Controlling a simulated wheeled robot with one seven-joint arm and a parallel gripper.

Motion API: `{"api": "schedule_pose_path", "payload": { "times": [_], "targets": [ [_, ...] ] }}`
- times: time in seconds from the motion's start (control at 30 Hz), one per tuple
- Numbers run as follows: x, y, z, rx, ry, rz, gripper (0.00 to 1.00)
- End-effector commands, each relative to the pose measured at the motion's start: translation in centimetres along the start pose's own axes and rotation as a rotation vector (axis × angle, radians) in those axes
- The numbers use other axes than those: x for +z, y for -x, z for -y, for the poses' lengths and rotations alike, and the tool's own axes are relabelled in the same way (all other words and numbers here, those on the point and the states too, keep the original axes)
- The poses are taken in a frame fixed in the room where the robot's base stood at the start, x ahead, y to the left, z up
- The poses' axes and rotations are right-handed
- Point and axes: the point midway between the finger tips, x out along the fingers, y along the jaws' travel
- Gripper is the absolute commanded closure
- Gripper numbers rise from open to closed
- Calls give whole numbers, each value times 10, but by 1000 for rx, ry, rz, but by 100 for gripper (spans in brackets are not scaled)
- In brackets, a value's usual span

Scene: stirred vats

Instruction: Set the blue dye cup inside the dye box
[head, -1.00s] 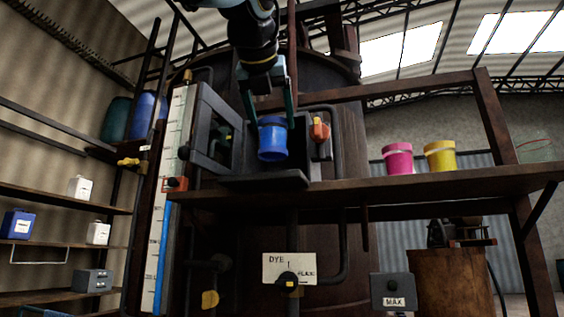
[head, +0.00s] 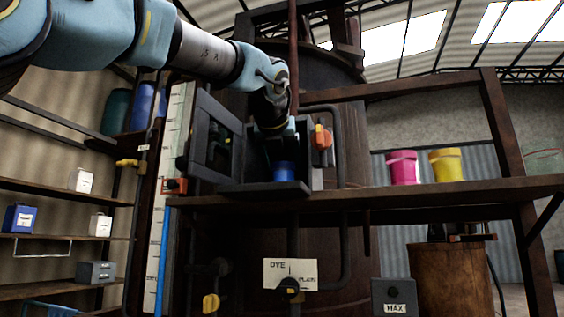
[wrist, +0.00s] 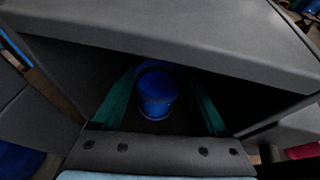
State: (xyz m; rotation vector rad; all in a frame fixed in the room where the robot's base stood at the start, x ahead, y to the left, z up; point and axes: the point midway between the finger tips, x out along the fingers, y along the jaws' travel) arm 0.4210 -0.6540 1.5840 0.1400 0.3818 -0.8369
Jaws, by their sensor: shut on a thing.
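The blue dye cup (head: 284,170) is inside the dye box (head: 265,189), seen through its open front. In the wrist view the blue cup (wrist: 157,92) shows upright between the two green fingers of my gripper (wrist: 162,84), under the box's grey top. My gripper is shut on the cup. In the head view the fingertips are hidden in the box. The box's front lip hides the cup's base, so I cannot tell whether it touches the box floor. The box door (head: 213,137) stands open to the left.
A pink cup (head: 403,168) and a yellow cup (head: 446,166) stand on the shelf (head: 400,190) to the right. An orange-handled valve (head: 322,138) is close to the box's right side. A tall gauge (head: 168,200) stands at the left.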

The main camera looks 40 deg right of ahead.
Motion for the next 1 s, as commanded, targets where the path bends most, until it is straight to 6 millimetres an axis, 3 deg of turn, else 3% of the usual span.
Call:
{"api": "schedule_pose_path", "payload": {
  "times": [0.37, 0.4, 0.57, 0.87, 1.0],
  "targets": [
    [-3, -1, 0, 0, 1, 2, 91],
    [-3, -1, 0, 0, 1, 1, 20],
    [-3, -1, 0, 0, 1, 1, 2],
    [0, 0, 0, -1, 1, 1, 0],
    [0, 14, 0, -2, 1, 4, 0]
  ]
}}
